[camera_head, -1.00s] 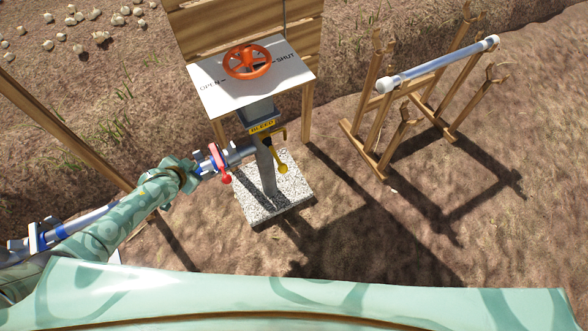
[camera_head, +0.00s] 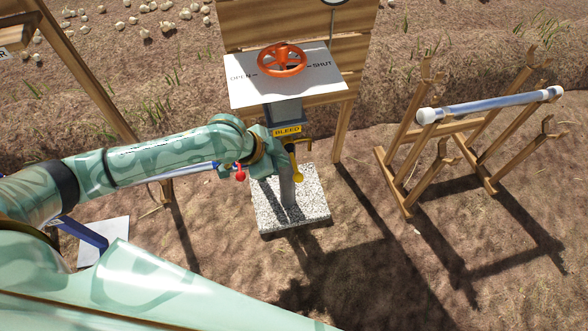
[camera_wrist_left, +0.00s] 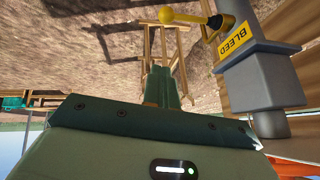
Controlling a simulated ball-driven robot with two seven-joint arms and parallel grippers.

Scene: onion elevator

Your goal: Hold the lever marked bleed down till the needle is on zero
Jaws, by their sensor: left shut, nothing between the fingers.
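The bleed lever (camera_head: 295,163) is a yellow rod with a yellow ball, below the yellow BLEED plate (camera_head: 287,131) on the grey post. In the head view it slants down. In the left wrist view the lever (camera_wrist_left: 185,18) shows at the top, left of the BLEED plate (camera_wrist_left: 234,41). My left gripper (camera_head: 273,163) is just left of the lever, its fingertips hard to make out there. In the wrist view my left gripper (camera_wrist_left: 164,72) is shut and empty, apart from the lever in the picture. The gauge (camera_head: 338,2) is cut off by the top edge; its needle is hidden.
An orange handwheel (camera_head: 282,60) sits on the white OPEN/SHUT panel (camera_head: 245,92) above. A red knob (camera_head: 240,176) is left of the post, beside my arm. The post stands on a speckled block (camera_head: 310,211). A wooden rack (camera_head: 408,190) with a pipe stands right.

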